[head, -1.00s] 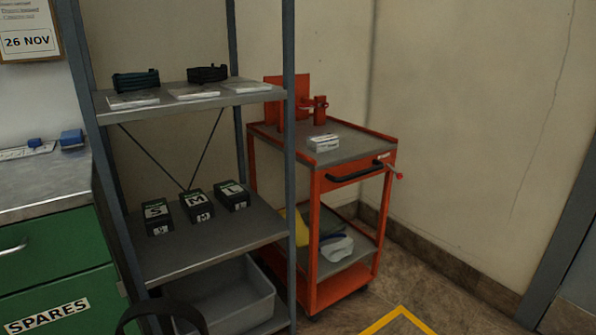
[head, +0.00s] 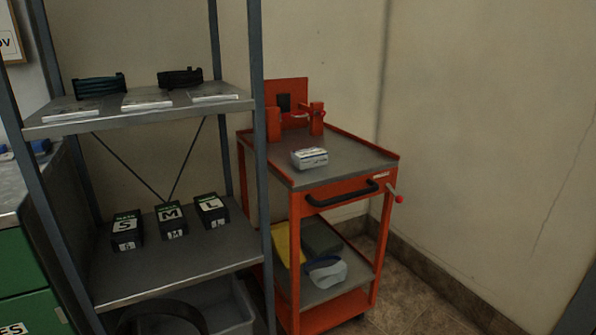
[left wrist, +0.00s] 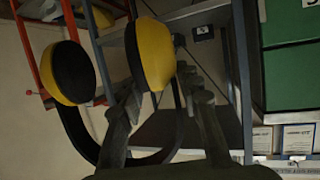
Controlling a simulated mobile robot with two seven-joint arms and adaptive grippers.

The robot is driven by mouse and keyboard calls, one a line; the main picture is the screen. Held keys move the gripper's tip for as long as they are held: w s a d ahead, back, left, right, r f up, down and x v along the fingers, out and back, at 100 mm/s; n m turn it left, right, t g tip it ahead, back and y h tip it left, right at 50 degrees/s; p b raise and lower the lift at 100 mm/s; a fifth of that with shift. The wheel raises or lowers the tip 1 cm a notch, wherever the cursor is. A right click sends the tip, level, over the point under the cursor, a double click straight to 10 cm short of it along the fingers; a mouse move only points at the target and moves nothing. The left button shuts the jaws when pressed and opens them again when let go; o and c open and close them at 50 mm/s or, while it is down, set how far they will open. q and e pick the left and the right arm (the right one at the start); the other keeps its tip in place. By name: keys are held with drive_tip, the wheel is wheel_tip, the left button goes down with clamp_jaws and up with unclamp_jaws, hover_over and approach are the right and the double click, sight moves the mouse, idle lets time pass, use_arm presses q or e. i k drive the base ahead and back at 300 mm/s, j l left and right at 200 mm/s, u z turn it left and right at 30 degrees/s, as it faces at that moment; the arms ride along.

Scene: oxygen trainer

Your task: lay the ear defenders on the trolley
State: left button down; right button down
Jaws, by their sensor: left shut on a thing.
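The ear defenders have round yellow and black cups (left wrist: 153,55) and a black headband (left wrist: 76,135), which fill the left and middle of the left wrist view. My left gripper (left wrist: 167,98) is shut on them; the exact grip on the band is hard to make out. A black curved band (head: 160,309), apparently their headband, shows at the bottom of the head view, in front of the shelf. The red trolley (head: 352,152) stands right of the shelf, with a grey top. Its red frame also shows in the left wrist view (left wrist: 27,47). My right gripper is not in view.
On the trolley top are a small white box (head: 310,158) and a red bracket (head: 317,118) at the back. Its front and right are clear. The lower tray holds a mask (head: 327,272) and cloths. The grey shelf post (head: 261,190) stands close left of the trolley.

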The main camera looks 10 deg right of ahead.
sight(334, 148)
drive_tip(key=i+l+u, duration=0.15)
drive_tip(key=l, duration=0.55)
drive_tip(key=i+l+u, duration=0.1)
drive_tip(key=l, duration=0.6)
drive_tip(key=i+l+u, duration=0.15)
drive_tip(key=l, duration=0.6)
drive_tip(key=l+u, duration=0.1)
drive_tip(key=l, duration=0.65)
